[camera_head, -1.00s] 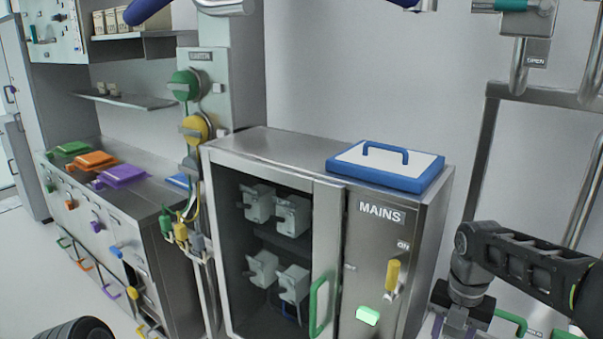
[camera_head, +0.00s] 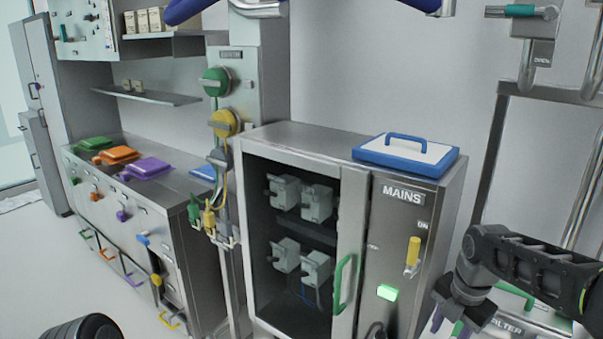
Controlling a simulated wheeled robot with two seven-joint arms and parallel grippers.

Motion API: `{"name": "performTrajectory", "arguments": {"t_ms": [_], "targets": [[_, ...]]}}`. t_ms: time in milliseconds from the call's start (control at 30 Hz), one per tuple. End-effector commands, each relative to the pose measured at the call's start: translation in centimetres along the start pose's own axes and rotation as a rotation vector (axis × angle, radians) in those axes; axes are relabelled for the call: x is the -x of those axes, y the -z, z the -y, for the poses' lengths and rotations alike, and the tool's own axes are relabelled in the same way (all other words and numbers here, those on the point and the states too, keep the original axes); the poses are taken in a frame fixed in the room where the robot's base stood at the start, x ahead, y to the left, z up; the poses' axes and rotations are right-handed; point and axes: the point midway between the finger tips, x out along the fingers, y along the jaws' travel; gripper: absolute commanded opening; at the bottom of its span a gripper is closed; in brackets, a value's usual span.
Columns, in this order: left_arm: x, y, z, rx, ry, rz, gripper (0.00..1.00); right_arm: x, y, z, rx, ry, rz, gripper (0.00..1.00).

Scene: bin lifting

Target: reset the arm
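My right arm, black, comes in from the right edge. Its gripper (camera_head: 452,324) points down at the bottom right, and its two purple-grey fingers stand apart, cut off by the lower edge. It looks open and nothing is seen held in it. A green handle part shows close to the fingers; contact cannot be told. A black rounded part of my own body, possibly my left arm, shows at the bottom left. My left gripper is out of view.
A steel MAINS cabinet (camera_head: 300,139) stands centre, with a blue-rimmed lid (camera_head: 405,158) on top. A bin (camera_head: 545,316) with a green handle is near my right gripper. A drawer counter (camera_head: 180,191) is at left; pipes rise at right. Floor at left is clear.

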Motion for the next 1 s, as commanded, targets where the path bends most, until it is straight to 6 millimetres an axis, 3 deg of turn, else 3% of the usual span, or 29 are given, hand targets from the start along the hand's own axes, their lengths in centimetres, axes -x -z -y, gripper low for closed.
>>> {"name": "performTrajectory", "arguments": {"t_ms": [167, 267, 367, 467, 567, 667, 800, 900, 1000], "targets": [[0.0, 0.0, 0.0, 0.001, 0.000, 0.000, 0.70, -1.2, 0.1, -2.4, -0.258, -0.106, 0.010, 0.42], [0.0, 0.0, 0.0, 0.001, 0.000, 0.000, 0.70, -3.1, 0.8, -3.9, -0.458, -0.173, -0.017, 0.42], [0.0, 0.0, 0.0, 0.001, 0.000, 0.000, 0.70, -6.3, 2.5, -5.6, -0.723, -0.238, -0.080, 0.42], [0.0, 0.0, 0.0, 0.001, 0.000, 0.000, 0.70, -11.2, 5.7, -6.8, -1.070, -0.275, -0.192, 0.42], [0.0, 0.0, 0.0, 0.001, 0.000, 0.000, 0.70, -16.6, 10.0, -6.6, -1.448, -0.260, -0.320, 0.42], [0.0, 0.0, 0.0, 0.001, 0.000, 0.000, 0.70, -22.2, 15.6, -4.4, -1.836, -0.178, -0.427, 0.42], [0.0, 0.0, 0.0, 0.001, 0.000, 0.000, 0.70, -27.9, 23.4, 1.4, -2.230, -0.012, -0.462, 0.42], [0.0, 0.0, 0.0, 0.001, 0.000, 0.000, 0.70, -30.1, 28.0, 6.0, -2.333, 0.103, -0.414, 0.42], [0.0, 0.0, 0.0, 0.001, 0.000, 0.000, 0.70, -31.1, 31.5, 9.5, -2.331, 0.206, -0.358, 0.42]]}}
